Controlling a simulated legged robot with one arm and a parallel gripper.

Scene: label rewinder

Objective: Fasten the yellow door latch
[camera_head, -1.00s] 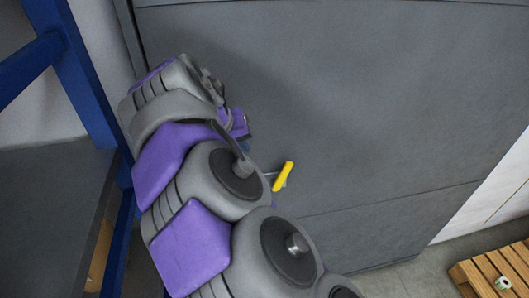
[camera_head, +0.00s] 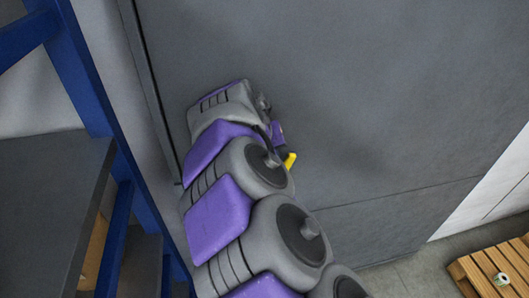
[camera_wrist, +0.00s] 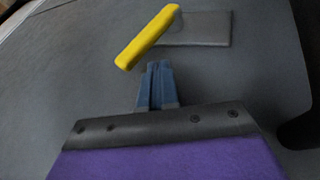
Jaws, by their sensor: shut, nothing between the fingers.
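The yellow door latch (camera_head: 290,161) is on the grey door panel (camera_head: 380,110), mostly hidden behind my arm in the head view. In the wrist view the yellow latch handle (camera_wrist: 148,37) lies diagonally, its upper right end over a grey mounting plate (camera_wrist: 200,29). My gripper (camera_wrist: 158,68) has its blue fingers together with nothing between them. The fingertips point at the latch and sit just below the handle in the wrist view, apparently with a small gap. In the head view my gripper (camera_head: 281,150) is close to the latch, partly hidden by the arm.
A blue rack frame (camera_head: 85,80) with a dark shelf (camera_head: 45,180) stands on the left, close to my arm. A wooden pallet (camera_head: 490,270) with a small roll (camera_head: 501,279) lies on the floor at lower right. The door face right of the latch is clear.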

